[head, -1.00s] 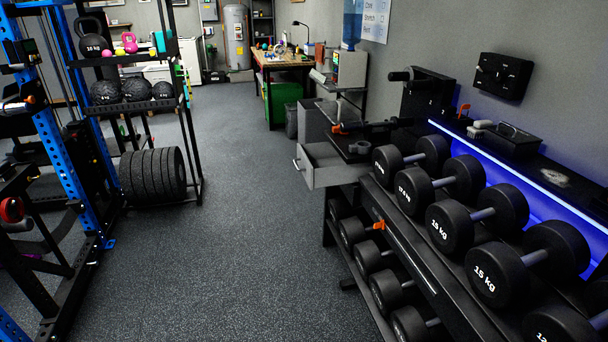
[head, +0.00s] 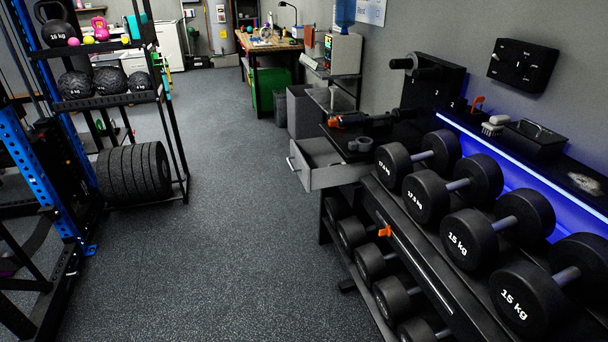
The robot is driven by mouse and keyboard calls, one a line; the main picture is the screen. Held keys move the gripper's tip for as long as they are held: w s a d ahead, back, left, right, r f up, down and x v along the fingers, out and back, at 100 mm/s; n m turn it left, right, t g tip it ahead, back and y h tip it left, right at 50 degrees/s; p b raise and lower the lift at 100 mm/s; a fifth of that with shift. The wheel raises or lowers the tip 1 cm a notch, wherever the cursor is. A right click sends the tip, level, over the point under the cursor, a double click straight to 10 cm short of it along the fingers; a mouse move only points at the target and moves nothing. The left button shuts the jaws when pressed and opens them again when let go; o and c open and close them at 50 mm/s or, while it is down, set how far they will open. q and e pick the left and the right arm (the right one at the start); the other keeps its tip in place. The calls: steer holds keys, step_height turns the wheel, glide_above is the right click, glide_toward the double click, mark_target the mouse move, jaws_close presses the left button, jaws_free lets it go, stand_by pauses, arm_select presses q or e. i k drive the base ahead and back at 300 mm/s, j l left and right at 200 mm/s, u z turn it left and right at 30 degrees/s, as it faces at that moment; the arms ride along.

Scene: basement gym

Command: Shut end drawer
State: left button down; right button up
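The end drawer (head: 326,178) is a grey drawer at the far end of the dumbbell rack. It is pulled out to the left, over the floor, and its inside shows from above. A pale handle (head: 292,163) is on its left-facing front. The dumbbell rack (head: 412,240) runs along the right side, with dumbbells (head: 427,197) on its top and lower tiers. Neither of my grippers is in the head view.
Open dark floor (head: 230,230) lies left of the rack and leads up to the drawer. A blue-framed rack with weight plates (head: 134,173) and balls stands on the left. Beyond the drawer are a grey bin (head: 302,112) and a workbench (head: 273,45).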

mark_target(310, 158)
steer(key=i+j+z, duration=0.2)
steer(key=i, duration=0.35)
steer(key=i+j+z, duration=0.2)
steer(key=i, duration=0.35)
steer(key=i+j+z, duration=0.2)
steer(key=i+j, duration=0.25)
steer(key=i, duration=0.05)
